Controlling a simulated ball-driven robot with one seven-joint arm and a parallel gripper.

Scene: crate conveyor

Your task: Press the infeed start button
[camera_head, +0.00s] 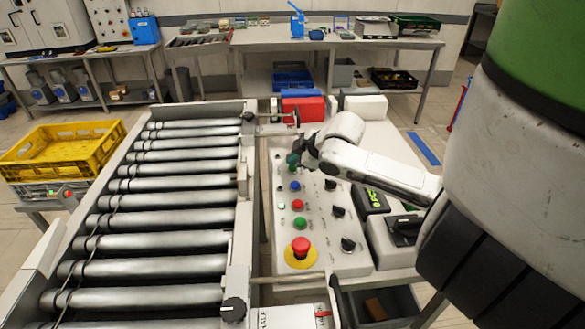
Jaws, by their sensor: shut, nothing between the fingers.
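The white control panel (325,245) stands right of the roller conveyor. A column of buttons runs down its left side: a blue button (295,186), a red button (298,204), a green button (300,223) and a large red mushroom button (301,246) on a yellow ring. Another green part (293,159) shows at the panel's far end, beside my gripper. The labels are too small to read, so I cannot tell which is the infeed start button. My gripper (298,162) is shut and empty at that far end; I cannot tell if it touches anything.
The roller conveyor (158,205) fills the left. Black knobs (348,244) stand on the panel's right side, with a box with a green display (373,200) beside them. A red box (304,108) lies beyond my gripper. A yellow crate (62,145) stands at far left.

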